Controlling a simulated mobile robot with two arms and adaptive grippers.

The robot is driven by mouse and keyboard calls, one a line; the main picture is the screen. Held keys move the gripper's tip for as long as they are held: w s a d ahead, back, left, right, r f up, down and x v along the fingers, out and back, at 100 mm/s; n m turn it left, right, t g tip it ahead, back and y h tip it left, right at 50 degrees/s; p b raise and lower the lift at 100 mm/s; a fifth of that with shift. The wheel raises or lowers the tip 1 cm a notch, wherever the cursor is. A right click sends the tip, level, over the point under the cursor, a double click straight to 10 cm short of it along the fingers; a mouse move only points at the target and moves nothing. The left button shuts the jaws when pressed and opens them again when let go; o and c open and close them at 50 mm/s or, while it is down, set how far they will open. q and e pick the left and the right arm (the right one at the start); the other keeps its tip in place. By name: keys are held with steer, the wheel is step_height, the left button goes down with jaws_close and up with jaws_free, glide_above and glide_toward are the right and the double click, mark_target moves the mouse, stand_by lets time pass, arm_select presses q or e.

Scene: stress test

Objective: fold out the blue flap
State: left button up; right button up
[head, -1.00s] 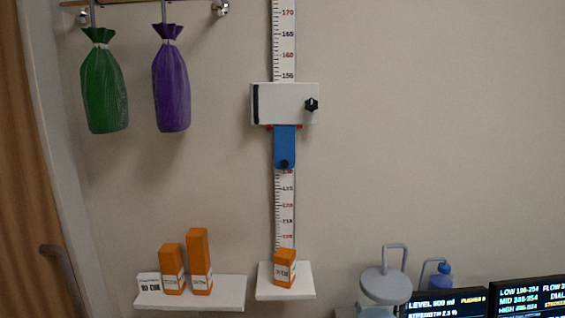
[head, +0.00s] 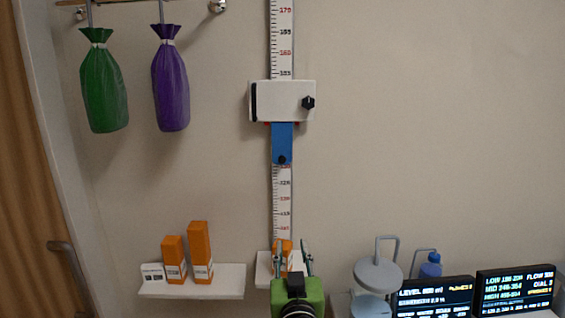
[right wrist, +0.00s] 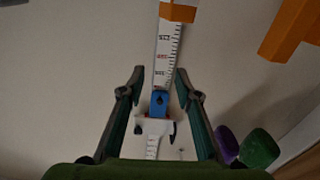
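The blue flap (head: 282,143) hangs straight down against the wall ruler, under the white slider box (head: 285,100) with its black knob (head: 308,103). A dark round spot marks the flap's lower end. In the right wrist view the flap (right wrist: 160,102) and the slider box (right wrist: 153,127) appear upside down between the fingers. My right gripper (head: 294,248) is below the flap, in front of the small shelf, fingers apart and empty. It also shows in the right wrist view (right wrist: 164,80), touching nothing. My left gripper is not in view.
The ruler (head: 281,200) runs down the wall to a small shelf with an orange box (head: 284,246), partly hidden by my gripper. Orange boxes (head: 200,252) stand on the left shelf (head: 215,283). Bags (head: 171,85) hang upper left. Two displays (head: 436,297) stand lower right.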

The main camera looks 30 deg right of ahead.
mark_target(282, 161)
step_height(282, 161, up, 12)
steer(key=w+t+h, duration=0.2)
steer(key=w+t, duration=0.1)
steer(key=t, duration=0.1)
steer(key=p+x, duration=0.2)
steer(key=x, duration=0.3)
steer(key=p+x, duration=0.3)
steer(key=x, duration=0.3)
steer(key=shift+w+f, duration=0.15)
steer(key=shift+w, duration=0.05)
steer(key=shift+w+d, duration=0.5)
steer(key=shift+w, duration=0.2)
jaws_close()
